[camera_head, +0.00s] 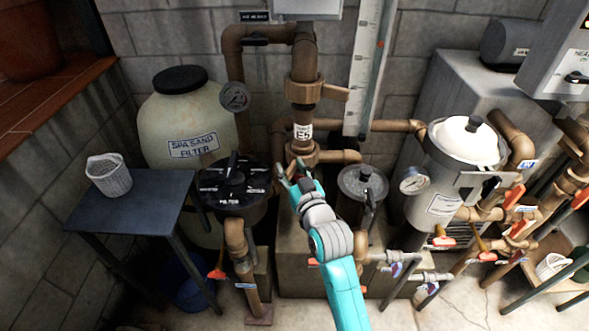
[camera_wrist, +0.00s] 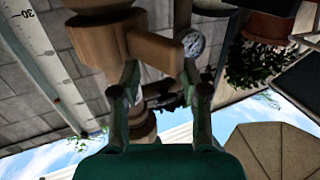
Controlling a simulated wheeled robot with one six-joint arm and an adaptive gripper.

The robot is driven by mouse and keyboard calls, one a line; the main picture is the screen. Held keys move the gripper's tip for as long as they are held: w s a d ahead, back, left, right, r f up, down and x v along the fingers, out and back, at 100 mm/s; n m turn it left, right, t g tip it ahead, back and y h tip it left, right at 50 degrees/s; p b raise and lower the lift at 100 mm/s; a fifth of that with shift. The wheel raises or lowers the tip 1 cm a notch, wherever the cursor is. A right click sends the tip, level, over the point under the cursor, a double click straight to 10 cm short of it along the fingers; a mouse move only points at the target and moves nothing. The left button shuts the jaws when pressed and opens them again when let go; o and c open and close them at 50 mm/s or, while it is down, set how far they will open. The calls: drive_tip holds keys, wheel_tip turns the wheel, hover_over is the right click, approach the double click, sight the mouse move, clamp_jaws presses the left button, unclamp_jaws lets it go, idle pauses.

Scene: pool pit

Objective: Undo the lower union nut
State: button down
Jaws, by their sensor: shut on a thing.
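The lower union nut (camera_head: 303,153) is a brown ring on the vertical pipe, just under the white "E5" label. My gripper (camera_head: 290,171) is at its lower left side, reaching up from below. In the wrist view the nut (camera_wrist: 100,42) is a tan round body with a blocky lug (camera_wrist: 155,50) sticking out to the right. My gripper's two green fingers (camera_wrist: 160,78) stand on either side of this lug and are shut on it. The upper union nut (camera_head: 304,91), with a handle pointing right, is higher on the same pipe. The exact finger contact is partly hidden in the head view.
A black-topped filter valve (camera_head: 234,184) stands close left of my gripper. A clear-lidded pump strainer (camera_head: 362,183) is close on the right. A ruled white board (camera_head: 362,65) hangs behind, right of the pipe.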

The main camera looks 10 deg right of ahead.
drive_tip(key=shift+w+a+r+m+h, duration=0.3)
drive_tip(key=shift+w+a+r+h, duration=0.1)
drive_tip(key=shift+a+r+h, duration=0.25)
drive_tip(key=m+h, duration=0.1)
drive_tip(key=w+a+m+h, duration=0.1)
drive_tip(key=h, duration=0.1)
drive_tip(key=w+m+h, duration=0.1)
drive_tip(key=shift+a+f+h, duration=0.1)
drive_tip(key=shift+a+h, duration=0.2)
drive_tip(key=shift+h, duration=0.05)
drive_tip(key=c, duration=1.1)
unclamp_jaws()
drive_tip(key=shift+f, duration=0.2)
drive_tip(key=shift+c, duration=0.2)
drive_tip(key=shift+f, duration=0.1)
drive_tip(key=shift+s, duration=0.15)
drive_tip(key=s+a, duration=0.1)
drive_tip(key=s, duration=1)
drive_tip(key=shift+s+a, duration=0.15)
drive_tip(key=shift+s, duration=0.2)
